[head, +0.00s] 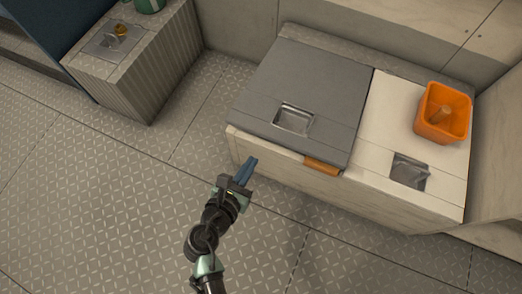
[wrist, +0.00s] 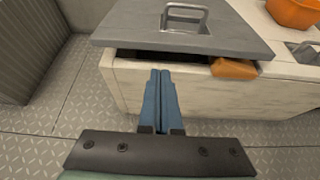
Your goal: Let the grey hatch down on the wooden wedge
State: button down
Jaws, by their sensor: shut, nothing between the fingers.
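The grey hatch (head: 310,85) lies over the left part of the pale locker, with a recessed metal handle (head: 293,119) near its front edge. The wooden wedge (head: 322,166) sits under the hatch's front right corner. In the wrist view the wedge (wrist: 234,69) sticks out at the front, and a dark gap shows under the hatch (wrist: 180,38) to the left of it. My gripper (head: 247,170) is shut and empty, in front of the locker. Its blue fingers (wrist: 161,78) point at the front wall just below the gap; I cannot tell if they touch it.
An orange bin (head: 442,113) with something inside stands on the white lid (head: 400,128) at the right, which has its own handle (head: 410,171). A ribbed box (head: 150,70) stands at the upper left. The patterned floor (head: 110,190) is clear.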

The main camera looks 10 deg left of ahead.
aim_at(268, 131)
jog(key=b+x, duration=0.5)
jog(key=x, duration=0.5)
jog(key=shift+f, duration=0.15)
jog(key=shift+s, duration=0.1)
notch_tip(268, 131, up, 4)
jog(key=p, duration=0.4)
jog(key=shift+f, duration=0.3)
